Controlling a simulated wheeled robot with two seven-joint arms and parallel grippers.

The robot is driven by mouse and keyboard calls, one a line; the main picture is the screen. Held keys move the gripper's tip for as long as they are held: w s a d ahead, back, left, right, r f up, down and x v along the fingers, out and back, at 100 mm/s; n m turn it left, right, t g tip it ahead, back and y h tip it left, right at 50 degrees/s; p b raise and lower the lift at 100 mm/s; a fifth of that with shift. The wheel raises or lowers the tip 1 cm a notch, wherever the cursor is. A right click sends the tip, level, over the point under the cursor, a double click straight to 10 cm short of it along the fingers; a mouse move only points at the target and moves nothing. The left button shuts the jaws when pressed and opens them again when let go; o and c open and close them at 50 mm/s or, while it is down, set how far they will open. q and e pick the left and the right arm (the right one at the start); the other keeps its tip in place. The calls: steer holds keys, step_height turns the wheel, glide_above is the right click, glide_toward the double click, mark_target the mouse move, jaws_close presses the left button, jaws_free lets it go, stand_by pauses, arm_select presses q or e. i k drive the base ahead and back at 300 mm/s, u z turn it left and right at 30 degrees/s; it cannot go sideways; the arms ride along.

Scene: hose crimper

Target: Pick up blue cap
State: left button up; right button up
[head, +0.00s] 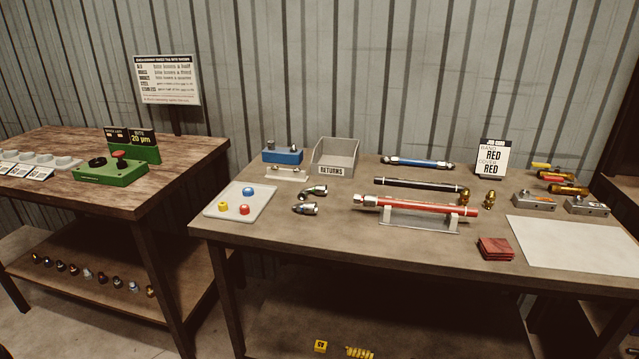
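The blue cap (248,191) sits on a pale square tray (262,199) at the left end of the right-hand table. Neither of my grippers shows in the head view.
The table (330,235) also bears a grey returns bin (335,157), a blue block (283,156), two metal fittings right of the tray, and a red hose (425,207) on a stand. A gap separates it from the left table (150,185). Bare tabletop lies in front of the hose.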

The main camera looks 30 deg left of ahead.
mark_target(249, 192)
steer(key=z, duration=0.5)
steer(key=i, duration=0.95)
steer(key=u, duration=0.6)
steer(key=i, duration=0.55)
steer(key=u, duration=0.5)
steer(key=k, duration=0.5)
steer(key=u, duration=1.05)
steer(key=i, duration=0.35)
steer(key=u, duration=0.45)
steer(key=k, duration=0.5)
steer(key=u, duration=1.8)
steer(key=i, duration=1.3)
steer(key=z, duration=0.95)
